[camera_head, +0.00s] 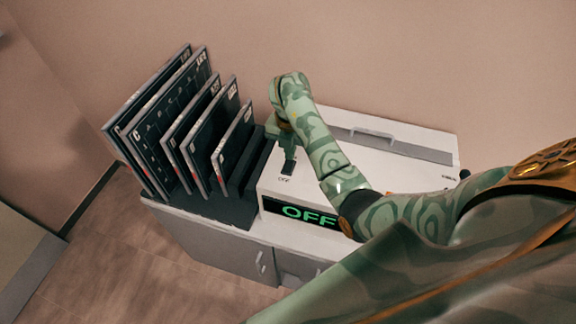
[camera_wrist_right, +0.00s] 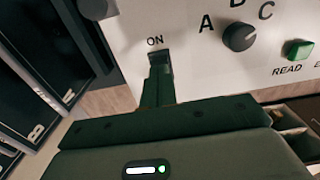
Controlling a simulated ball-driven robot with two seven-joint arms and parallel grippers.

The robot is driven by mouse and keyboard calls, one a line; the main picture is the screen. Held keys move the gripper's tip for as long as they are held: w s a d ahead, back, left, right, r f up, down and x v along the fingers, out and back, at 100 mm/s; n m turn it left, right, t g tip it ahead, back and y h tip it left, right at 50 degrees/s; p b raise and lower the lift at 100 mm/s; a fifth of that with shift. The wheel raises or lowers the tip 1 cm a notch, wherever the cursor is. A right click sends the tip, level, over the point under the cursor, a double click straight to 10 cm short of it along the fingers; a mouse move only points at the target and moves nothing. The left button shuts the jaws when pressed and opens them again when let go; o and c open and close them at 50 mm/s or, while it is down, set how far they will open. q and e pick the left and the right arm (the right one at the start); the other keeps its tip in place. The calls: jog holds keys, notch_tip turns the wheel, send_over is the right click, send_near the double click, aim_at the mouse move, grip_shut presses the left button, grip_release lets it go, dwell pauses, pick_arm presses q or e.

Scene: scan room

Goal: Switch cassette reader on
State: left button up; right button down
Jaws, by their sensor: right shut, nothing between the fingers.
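The cassette reader (camera_head: 350,160) is a white box on top of the cabinet, and its front display (camera_head: 298,212) reads OFF in green. Its small dark switch (camera_head: 288,168) is on the top face, with an OFF label on the near side. In the right wrist view the switch (camera_wrist_right: 160,57) lies just below the ON label. My right gripper (camera_head: 289,158) is shut, pointing down with its fingertips at the switch, and holds nothing. In the wrist view its fingers (camera_wrist_right: 158,82) overlap the switch's lower part; contact is hard to tell. My left gripper is out of view.
A dark rack (camera_head: 232,208) with several upright cassettes (camera_head: 178,130) stands left of the reader. In the wrist view a dark knob (camera_wrist_right: 240,36) with letters and a green READ button (camera_wrist_right: 298,50) lie to the right. The wall is close behind the cabinet (camera_head: 215,245).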

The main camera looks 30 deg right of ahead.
jog(key=shift+f+b, duration=0.8)
jog(key=shift+f, duration=0.25)
dwell(0.5)
notch_tip(320, 180, up, 7)
jog(key=p, duration=0.7)
jog(key=shift+r, duration=0.15)
